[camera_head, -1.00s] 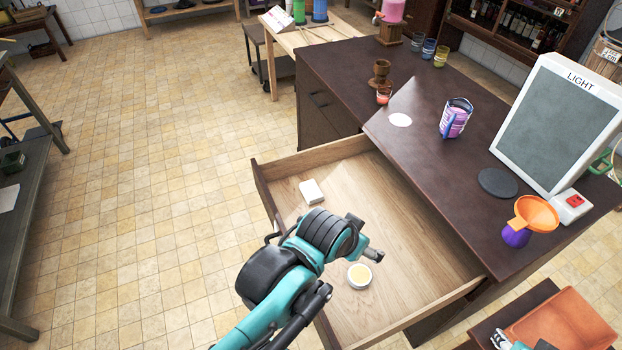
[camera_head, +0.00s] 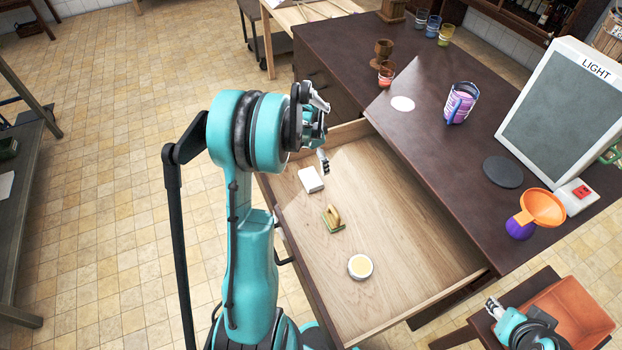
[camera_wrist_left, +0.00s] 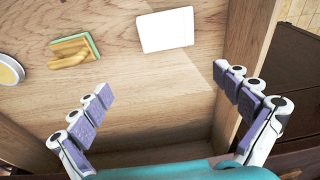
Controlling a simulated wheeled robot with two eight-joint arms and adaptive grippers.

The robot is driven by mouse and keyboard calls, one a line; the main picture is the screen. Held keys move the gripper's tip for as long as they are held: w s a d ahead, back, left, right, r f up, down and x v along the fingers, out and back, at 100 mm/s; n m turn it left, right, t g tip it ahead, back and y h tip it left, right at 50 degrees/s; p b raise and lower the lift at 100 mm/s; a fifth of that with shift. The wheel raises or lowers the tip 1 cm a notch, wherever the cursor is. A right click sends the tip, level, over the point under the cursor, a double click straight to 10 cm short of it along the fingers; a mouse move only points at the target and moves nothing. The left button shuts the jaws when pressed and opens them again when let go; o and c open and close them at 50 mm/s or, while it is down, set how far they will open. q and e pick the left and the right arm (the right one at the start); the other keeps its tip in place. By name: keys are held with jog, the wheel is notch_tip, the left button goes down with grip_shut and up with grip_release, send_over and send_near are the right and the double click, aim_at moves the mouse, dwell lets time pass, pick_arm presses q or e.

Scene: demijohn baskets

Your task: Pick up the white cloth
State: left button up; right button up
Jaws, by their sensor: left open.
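A white folded square (camera_head: 311,179), which looks like the cloth, lies flat on the floor of the open wooden drawer, near its left wall. It also shows in the left wrist view (camera_wrist_left: 165,31). My left gripper (camera_head: 321,130) is above the back left part of the drawer. In the left wrist view my gripper (camera_wrist_left: 163,83) has its fingers spread wide with nothing between them. The white square is just ahead of the fingertips, apart from them. My right gripper (camera_head: 493,307) is at the bottom right, small and partly hidden, beside the brown stool.
A brush with a green base (camera_head: 333,219) and a round tin (camera_head: 360,267) lie in the drawer (camera_head: 410,240). Its wooden walls surround them.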

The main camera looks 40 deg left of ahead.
aim_at(311, 177)
pick_arm(q)
jog(key=a+f, duration=0.2)
jog(key=shift+a+f, duration=0.1)
jog(key=shift+f, duration=0.25)
notch_tip(311, 177, down, 3)
jog(key=shift+w+r+b, duration=0.1)
jog(key=shift+b, duration=0.4)
notch_tip(311, 177, down, 6)
jog(key=b, duration=0.2)
jog(key=shift+a+r+b, duration=0.15)
jog(key=shift+r+b, duration=0.05)
jog(key=shift+b, duration=0.2)
jog(key=shift+r+g, duration=0.15)
jog(key=shift+g, duration=0.15)
jog(key=c, duration=1)
